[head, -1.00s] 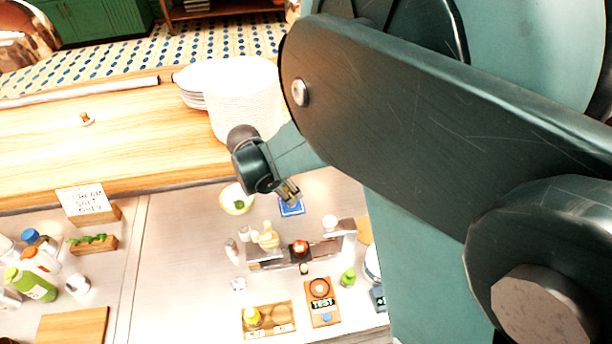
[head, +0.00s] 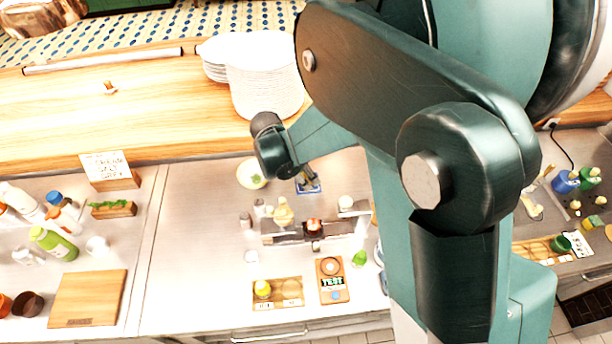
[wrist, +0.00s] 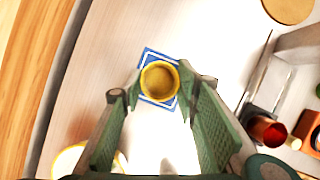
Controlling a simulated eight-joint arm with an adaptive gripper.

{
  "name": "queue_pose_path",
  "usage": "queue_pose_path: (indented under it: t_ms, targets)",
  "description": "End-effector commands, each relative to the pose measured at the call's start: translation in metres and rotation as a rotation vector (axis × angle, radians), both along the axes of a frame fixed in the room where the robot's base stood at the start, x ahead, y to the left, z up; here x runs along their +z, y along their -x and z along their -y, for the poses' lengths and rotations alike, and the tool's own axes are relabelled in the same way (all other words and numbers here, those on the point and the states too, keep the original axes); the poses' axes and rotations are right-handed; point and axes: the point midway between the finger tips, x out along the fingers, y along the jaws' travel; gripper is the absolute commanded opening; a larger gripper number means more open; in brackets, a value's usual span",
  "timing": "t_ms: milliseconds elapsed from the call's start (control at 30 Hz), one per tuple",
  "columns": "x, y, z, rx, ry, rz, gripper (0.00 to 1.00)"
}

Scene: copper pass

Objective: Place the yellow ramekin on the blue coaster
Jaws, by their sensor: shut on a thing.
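The yellow ramekin (wrist: 160,82) is between the two fingers of my gripper (wrist: 160,84) in the wrist view, and the gripper is shut on it. The blue coaster (wrist: 148,55) with a white border lies directly under the ramekin, its corners showing around it. I cannot tell whether the ramekin touches the coaster or hangs just above it. In the head view my gripper (head: 307,180) is over the blue coaster (head: 309,189), and the ramekin is not clearly seen there.
A pale bowl with something green (head: 251,174) stands left of the coaster. A stack of white plates (head: 265,88) stands on the wooden ledge behind. A low metal rack (head: 290,230) with small items is in front. Bare counter (head: 195,240) lies to the left.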

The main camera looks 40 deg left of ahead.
Motion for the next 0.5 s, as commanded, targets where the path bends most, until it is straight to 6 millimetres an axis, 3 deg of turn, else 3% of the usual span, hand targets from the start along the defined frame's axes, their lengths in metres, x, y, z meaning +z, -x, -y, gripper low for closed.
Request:
queue_pose_path:
  t_ms: [167, 200, 300, 500]
  targets:
    - [-0.004, 0.0, 0.0, 0.0, 0.0, 0.0, 0.19]
    - [-0.0034, 0.0, 0.0, 0.0, 0.0, 0.0, 0.35]
    - [-0.0029, 0.0, 0.0, 0.0, 0.0, 0.0, 0.46]
    - [-0.0028, 0.0, 0.0, 0.0, 0.0, 0.0, 0.46]
